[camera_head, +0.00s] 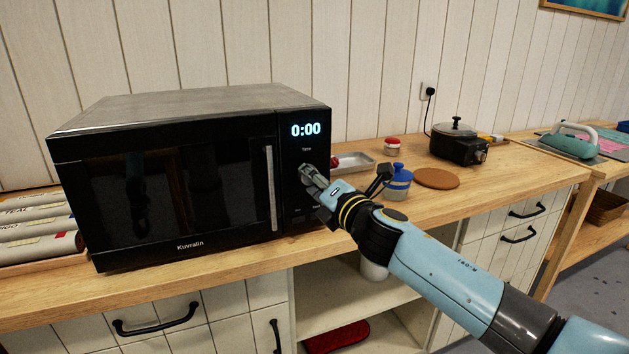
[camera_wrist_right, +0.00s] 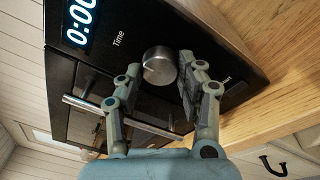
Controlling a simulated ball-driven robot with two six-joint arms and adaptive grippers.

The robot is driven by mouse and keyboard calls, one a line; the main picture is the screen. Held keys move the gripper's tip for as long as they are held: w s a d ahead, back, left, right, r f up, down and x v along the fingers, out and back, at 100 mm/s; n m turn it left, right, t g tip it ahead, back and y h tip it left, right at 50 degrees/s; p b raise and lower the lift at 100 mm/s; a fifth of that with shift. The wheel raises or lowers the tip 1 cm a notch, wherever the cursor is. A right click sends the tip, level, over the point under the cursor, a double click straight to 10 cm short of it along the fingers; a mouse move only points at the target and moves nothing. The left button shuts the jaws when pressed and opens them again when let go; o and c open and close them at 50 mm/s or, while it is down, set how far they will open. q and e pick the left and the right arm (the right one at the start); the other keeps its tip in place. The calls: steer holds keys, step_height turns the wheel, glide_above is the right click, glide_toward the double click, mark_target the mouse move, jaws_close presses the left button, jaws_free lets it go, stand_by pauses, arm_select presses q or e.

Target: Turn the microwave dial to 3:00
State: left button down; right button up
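The black microwave (camera_head: 180,190) stands on the wooden counter with its door shut. Its display (camera_head: 305,129) reads 0:00, with the label "Time" below it. In the right wrist view the round silver dial (camera_wrist_right: 159,66) sits on the front panel beside the display (camera_wrist_right: 80,20). My right gripper (camera_head: 308,172) is at the panel in front of the dial and mostly hides it in the head view. In the wrist view the right gripper's fingers (camera_wrist_right: 160,75) are apart, one on each side of the dial; I cannot tell whether either touches it. My left gripper is not in view.
The vertical door handle (camera_head: 271,188) is just left of the dial panel. A metal tray (camera_head: 352,161), a blue jar (camera_head: 397,182), a cork mat (camera_head: 436,178) and a black cooker (camera_head: 458,146) stand to the right. Rolls (camera_head: 40,232) lie at the far left.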

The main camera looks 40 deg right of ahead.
steer(key=c, duration=0.4)
steer(key=shift+o, duration=0.2)
steer(key=m+b, duration=0.4)
steer(key=m+h+b, duration=0.1)
steer(key=m+b, duration=0.4)
steer(key=f+m+b, duration=0.1)
steer(key=m+b, duration=0.3)
steer(key=m, duration=0.1)
steer(key=shift+a+t+h+b, duration=0.1)
steer(key=shift+t+h+b, duration=0.25)
steer(key=shift+t+h, duration=0.05)
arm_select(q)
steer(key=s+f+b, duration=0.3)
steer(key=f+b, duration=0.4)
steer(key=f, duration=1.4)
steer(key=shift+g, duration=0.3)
arm_select(e)
steer(key=m+h, duration=0.1)
steer(key=m, duration=0.7)
steer(key=m+g+h, duration=0.1)
steer(key=m, duration=0.7)
steer(key=m+g, duration=0.1)
steer(key=m, duration=0.7)
steer(key=shift+a+r+m+h, duration=0.1)
steer(key=shift+r+m+h, duration=0.2)
steer(key=shift+r+h, duration=0.1)
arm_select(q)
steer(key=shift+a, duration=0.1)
